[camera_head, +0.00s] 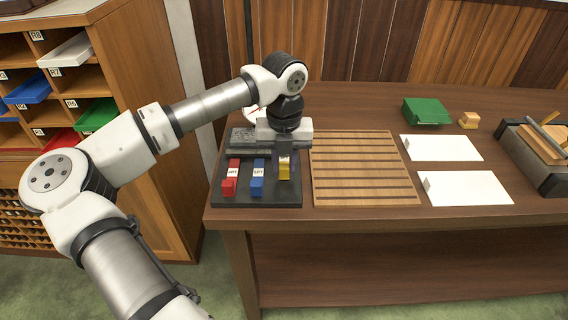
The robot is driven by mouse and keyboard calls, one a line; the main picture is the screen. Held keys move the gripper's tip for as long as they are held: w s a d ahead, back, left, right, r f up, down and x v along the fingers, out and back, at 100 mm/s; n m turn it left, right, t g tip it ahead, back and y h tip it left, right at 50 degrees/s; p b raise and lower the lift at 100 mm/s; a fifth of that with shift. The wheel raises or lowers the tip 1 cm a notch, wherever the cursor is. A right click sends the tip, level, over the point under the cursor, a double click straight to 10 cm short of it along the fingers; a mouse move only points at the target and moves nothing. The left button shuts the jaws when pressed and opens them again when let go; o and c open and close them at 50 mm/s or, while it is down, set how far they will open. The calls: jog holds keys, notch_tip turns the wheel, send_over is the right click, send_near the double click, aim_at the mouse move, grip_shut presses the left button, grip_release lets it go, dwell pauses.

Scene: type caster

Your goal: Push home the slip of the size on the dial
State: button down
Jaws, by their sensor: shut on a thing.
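A dark caster (219,192) stands at the table's left end. A red slip (229,187) and a blue slip (257,186) lie side by side at its front, each with a small white label. A yellow slip (284,172) is to their right, under my gripper (285,158). My gripper points down and is shut on the yellow slip; its fingers are partly hard to make out. A pale round dial (251,113) shows behind my arm with a bit of red on it. Most of it is hidden, so its reading cannot be told.
A slatted wooden rack (366,186) lies right of the caster. Two white boards (441,148) (464,188), a green box (426,112), a small wooden block (468,121) and a dark-framed tray (528,155) are further right. A cabinet with colored drawers (146,123) stands left.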

jog(key=c, duration=1.2)
grip_release()
jog(key=shift+w, duration=0.3)
jog(key=shift+c, duration=0.2)
jog(key=shift+s, duration=0.1)
jog(key=shift+r, duration=0.1)
notch_tip(320, 180, up, 14)
jog(key=b, duration=0.1)
